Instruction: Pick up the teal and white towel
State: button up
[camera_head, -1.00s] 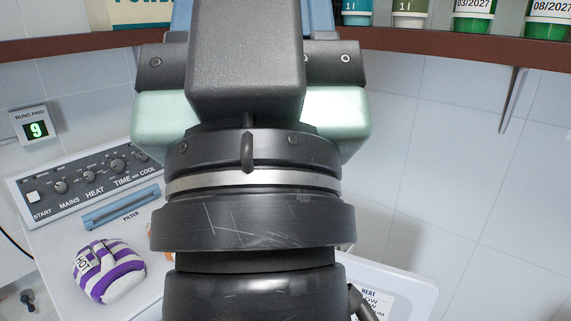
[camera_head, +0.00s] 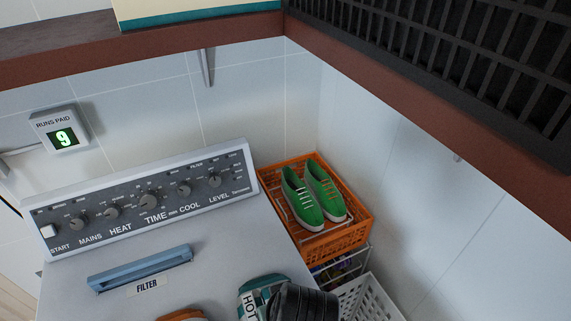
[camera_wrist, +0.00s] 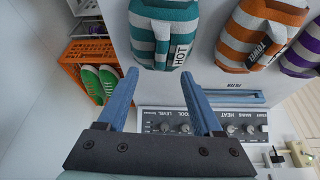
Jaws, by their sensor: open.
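The teal and white towel (camera_wrist: 164,35) is a rolled, striped bundle with a HOT label. It lies on top of the white machine, at the top middle of the wrist view. In the head view the towel (camera_head: 258,286) shows at the bottom edge, partly hidden behind a dark part of my arm. My gripper (camera_wrist: 160,77) is open and empty in the wrist view. Its two blue fingers point toward the towel, with a gap between the fingertips and the towel in the picture. The gripper's fingers are not visible in the head view.
An orange and white towel (camera_wrist: 256,36) and a purple and white towel (camera_wrist: 301,52) lie beside it. The machine's control panel (camera_head: 150,200) and blue filter handle (camera_head: 140,267) stand behind. An orange crate (camera_head: 345,238) with green shoes (camera_head: 314,195) is at right. A shelf (camera_head: 400,107) hangs above.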

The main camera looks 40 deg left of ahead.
jog(key=x, duration=0.4)
jog(key=s+x, duration=0.1)
jog(key=x, duration=0.1)
jog(key=shift+f+p, duration=0.25)
jog(key=shift+p, duration=0.15)
jog(key=shift+w+a+f, duration=0.4)
jog(key=shift+f, duration=0.25)
jog(key=shift+w+p+x, duration=0.2)
jog(key=shift+p+x, duration=0.7)
jog(key=shift+x, duration=1.4)
jog(key=shift+r, duration=0.1)
grip_shut()
jog(key=shift+a+r, duration=0.1)
